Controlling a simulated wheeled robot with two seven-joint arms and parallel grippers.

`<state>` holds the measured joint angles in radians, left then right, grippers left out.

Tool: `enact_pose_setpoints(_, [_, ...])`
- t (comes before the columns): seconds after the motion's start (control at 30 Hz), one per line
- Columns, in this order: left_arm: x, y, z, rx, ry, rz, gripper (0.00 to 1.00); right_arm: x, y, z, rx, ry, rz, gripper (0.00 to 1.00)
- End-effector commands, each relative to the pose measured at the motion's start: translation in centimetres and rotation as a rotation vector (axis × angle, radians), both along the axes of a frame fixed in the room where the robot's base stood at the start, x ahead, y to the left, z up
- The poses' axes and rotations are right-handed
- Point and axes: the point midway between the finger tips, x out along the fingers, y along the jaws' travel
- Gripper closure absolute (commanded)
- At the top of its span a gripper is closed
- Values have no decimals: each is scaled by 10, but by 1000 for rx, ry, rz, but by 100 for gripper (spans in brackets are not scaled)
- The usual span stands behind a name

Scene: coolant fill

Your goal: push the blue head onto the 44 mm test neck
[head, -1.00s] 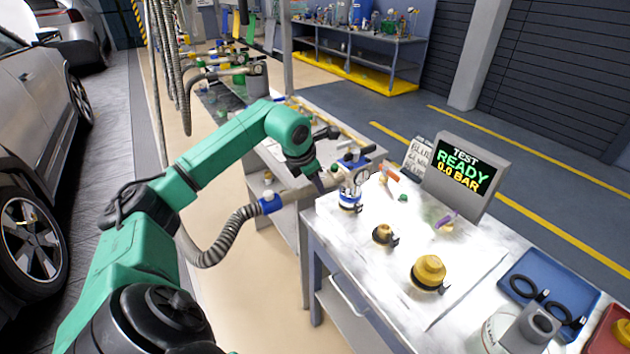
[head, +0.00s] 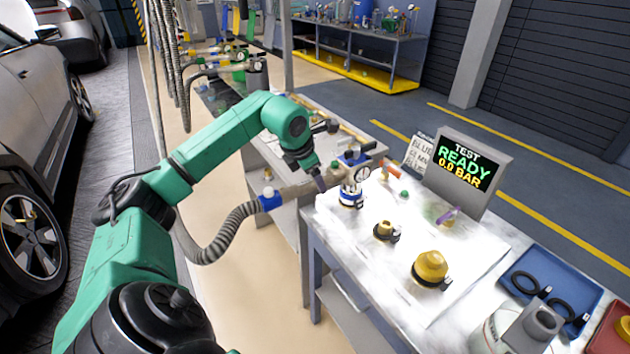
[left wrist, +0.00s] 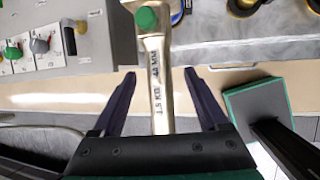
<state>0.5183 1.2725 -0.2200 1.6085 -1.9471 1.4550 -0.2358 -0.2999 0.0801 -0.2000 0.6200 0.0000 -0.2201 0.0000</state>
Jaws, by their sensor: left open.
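The blue head (head: 351,158) with its round gauge stands upright at the left end of the bench, with a blue and white ring at its foot. The neck under it is hidden, so I cannot tell how far down it sits. A metal pipe and grey hose (head: 222,240) run left from it. My left gripper (head: 320,184) is beside the head, on its left, with its fingers pointing down. In the left wrist view my left gripper (left wrist: 160,80) is open. A metal bar (left wrist: 158,85) with print including "44 MM" and a green cap shows between the fingers, apparently ungripped.
A small brass neck (head: 385,230) and a larger yellow one (head: 431,267) stand on the bench. The display (head: 465,172) reads "TEST READY 0.0 BAR". A blue tray (head: 513,262) holds black rings.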

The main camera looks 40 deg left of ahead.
Motion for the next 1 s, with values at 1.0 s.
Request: enact_pose_setpoints(1.0, [-55,-9,116,-1,-5,-1,24,0,0,-8,1,0,0,50])
